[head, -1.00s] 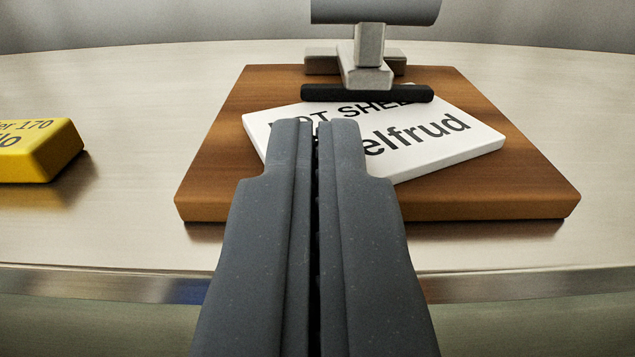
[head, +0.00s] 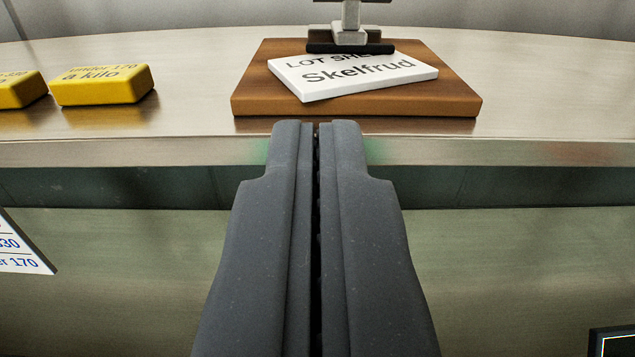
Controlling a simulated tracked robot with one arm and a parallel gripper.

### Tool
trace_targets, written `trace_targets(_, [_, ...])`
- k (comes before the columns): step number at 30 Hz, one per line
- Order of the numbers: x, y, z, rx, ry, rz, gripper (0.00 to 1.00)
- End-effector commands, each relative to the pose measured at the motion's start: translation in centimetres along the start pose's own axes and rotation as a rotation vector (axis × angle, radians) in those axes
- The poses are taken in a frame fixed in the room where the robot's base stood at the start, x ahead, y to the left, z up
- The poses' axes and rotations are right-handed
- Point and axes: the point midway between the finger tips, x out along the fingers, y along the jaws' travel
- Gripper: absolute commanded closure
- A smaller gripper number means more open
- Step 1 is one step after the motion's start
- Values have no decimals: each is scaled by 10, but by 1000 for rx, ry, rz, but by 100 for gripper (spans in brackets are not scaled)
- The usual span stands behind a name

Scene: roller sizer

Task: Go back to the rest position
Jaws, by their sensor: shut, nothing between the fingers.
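My gripper (head: 317,128) is shut and empty, its two dark grey fingers pressed together in the lower middle of the head view. Its tips appear just in front of the metal table's front edge, apart from the objects on top. Beyond the tips is a brown wooden board (head: 250,98) on the table. A white card (head: 400,78) reading "Skelfrud" lies tilted on the board, under the dark bar of a clamp (head: 350,40) at its far edge.
Two yellow blocks with black lettering stand at the left of the metal table (head: 550,90): one block (head: 100,88) and another (head: 18,92) at the picture edge. A white sign (head: 18,250) shows at lower left, and a dark-framed thing (head: 612,342) at lower right. The table's right side is clear.

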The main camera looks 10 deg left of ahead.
Motion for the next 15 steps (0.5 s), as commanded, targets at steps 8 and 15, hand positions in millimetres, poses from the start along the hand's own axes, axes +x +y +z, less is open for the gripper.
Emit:
trace_targets(8, [0, 0, 0, 0, 1, 0, 100])
trace_targets(15, [6, 3, -25, 3, -20, 7, 100])
